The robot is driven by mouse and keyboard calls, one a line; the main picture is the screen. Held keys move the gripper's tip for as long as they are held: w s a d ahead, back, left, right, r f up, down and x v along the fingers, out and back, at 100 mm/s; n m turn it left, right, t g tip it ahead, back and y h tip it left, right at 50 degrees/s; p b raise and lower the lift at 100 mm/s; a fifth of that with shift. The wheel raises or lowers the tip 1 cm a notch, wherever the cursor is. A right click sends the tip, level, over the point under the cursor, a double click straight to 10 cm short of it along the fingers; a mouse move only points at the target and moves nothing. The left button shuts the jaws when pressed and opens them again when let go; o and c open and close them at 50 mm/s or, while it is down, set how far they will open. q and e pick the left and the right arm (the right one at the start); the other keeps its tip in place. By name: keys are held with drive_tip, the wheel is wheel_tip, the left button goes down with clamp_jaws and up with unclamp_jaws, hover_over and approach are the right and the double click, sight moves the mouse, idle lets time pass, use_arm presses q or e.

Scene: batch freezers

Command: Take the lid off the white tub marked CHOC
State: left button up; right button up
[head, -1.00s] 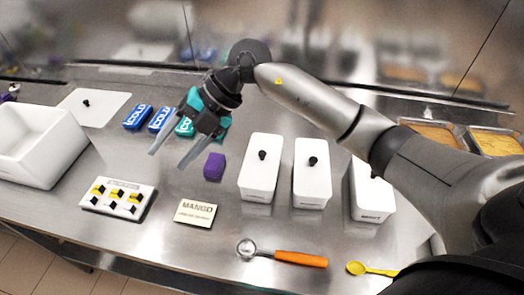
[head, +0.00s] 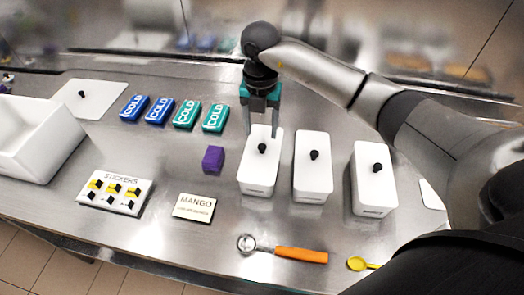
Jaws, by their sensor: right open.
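Three white lidded tubs stand in a row, each with a black knob on its lid: a left one (head: 259,180), a middle one (head: 312,178) and a right one (head: 373,190). Labels on their front faces are too small to read, so I cannot tell which is marked CHOC. My right gripper (head: 262,133) is open and empty over the left tub, its fingers pointing down at the far part of the lid. The left tub's knob (head: 262,148) shows just in front of the fingertips; I cannot tell their height above it. My left gripper is out of view.
An open white tub (head: 62,160) stands at far left, a loose knobbed lid (head: 100,97) behind it. Blue and teal COLD packs (head: 186,116), a purple block (head: 213,160), stickers board (head: 115,190), MANGO card (head: 194,207), orange-handled scoop (head: 300,255) and yellow spoon (head: 360,264) lie around.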

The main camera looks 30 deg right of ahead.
sight(262, 145)
drive_tip(key=shift+w+d+f, duration=0.1)
drive_tip(key=shift+f, duration=1)
drive_tip(key=shift+w+d+f, duration=0.1)
drive_tip(key=shift+w+f, duration=0.05)
drive_tip(key=shift+f, duration=0.9)
drive_tip(key=shift+w+d+f, duration=0.1)
drive_tip(key=shift+f, duration=1)
clamp_jaws()
